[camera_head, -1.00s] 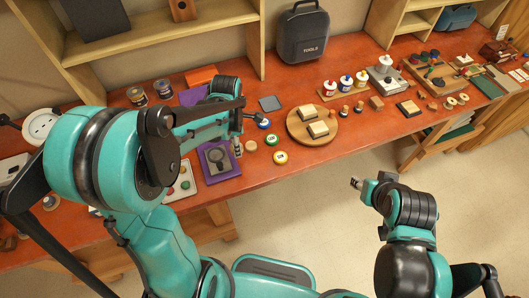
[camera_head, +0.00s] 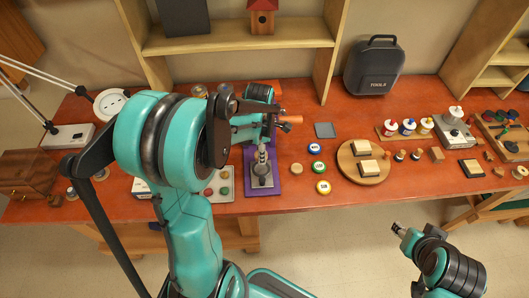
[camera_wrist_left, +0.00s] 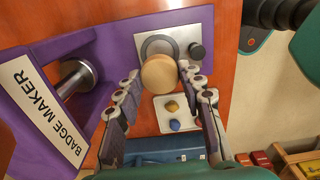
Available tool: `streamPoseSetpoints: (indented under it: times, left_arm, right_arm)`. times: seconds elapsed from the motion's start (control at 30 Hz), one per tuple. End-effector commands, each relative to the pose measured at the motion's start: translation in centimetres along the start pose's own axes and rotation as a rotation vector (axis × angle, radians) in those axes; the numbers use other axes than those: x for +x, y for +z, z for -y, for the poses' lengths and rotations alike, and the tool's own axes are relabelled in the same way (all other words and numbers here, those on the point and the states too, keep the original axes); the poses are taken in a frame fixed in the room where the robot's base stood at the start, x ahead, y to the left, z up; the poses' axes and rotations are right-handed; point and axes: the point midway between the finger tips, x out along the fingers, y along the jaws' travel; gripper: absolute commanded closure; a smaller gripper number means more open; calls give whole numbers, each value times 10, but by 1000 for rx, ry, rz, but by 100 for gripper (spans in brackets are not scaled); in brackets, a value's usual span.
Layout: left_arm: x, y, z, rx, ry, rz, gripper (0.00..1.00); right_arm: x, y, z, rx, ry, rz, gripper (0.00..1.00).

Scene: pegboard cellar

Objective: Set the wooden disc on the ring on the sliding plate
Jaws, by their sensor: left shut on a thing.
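In the left wrist view the wooden disc (camera_wrist_left: 159,73) is a round tan piece between the fingertips of my left gripper (camera_wrist_left: 160,80), which is shut on it. The disc is near the front edge of the sliding plate (camera_wrist_left: 182,33), a grey plate on the purple badge maker (camera_wrist_left: 110,50). It partly covers the dark ring (camera_wrist_left: 153,46); the height between them is hard to judge. In the head view my left gripper (camera_head: 262,152) is over the badge maker (camera_head: 276,183), and the held disc cannot be made out. My right gripper (camera_head: 397,228) is in front of the bench, its jaws unclear.
A black knob (camera_wrist_left: 197,51) stands on the plate's right side. Another small wooden disc (camera_head: 296,168) and several coloured badges (camera_head: 317,167) lie right of the badge maker. A round board (camera_head: 350,171) holds two blocks.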

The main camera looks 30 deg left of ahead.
Motion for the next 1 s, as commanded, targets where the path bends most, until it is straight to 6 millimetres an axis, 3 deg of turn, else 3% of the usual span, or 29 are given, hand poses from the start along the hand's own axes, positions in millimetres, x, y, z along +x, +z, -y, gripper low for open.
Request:
streamPoseSetpoints:
  times: [0.27, 0.8, 1.0]
  left_arm:
    - [10, -1, 0, -1, 0, 0, 78]
    - [61, -1, 0, -1, 0, 0, 78]
    - [65, -1, 0, -1, 0, 0, 78]
  right_arm:
    - [6, 5, 0, 0, 0, 0, 60]
    - [38, 27, 0, 0, 0, 0, 60]
    - [41, 29, 0, 0, 0, 0, 60]
